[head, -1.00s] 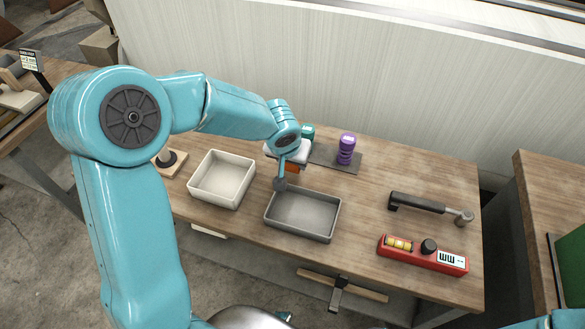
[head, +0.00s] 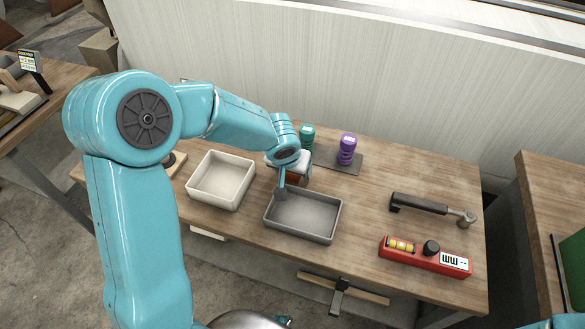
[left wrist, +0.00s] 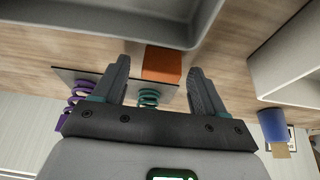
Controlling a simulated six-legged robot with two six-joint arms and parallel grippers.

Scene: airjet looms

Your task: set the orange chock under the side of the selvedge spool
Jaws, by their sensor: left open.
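The orange chock (head: 293,178) is mostly hidden behind my left gripper (head: 281,191) in the head view. In the left wrist view the orange chock (left wrist: 162,64) shows between the open fingers of my left gripper (left wrist: 160,68), with gaps on both sides. A teal spool (head: 307,136) and a purple spool (head: 347,148) stand on a dark plate (head: 344,168) behind it. The wrist view also shows the teal spool (left wrist: 148,97) and the purple spool (left wrist: 75,98). I cannot tell which is the selvedge spool. My right gripper is not in view.
A grey tray (head: 303,236) lies just in front of my left gripper, and a cream bin (head: 216,204) stands to its left. A blue object (left wrist: 273,124) shows in the wrist view.

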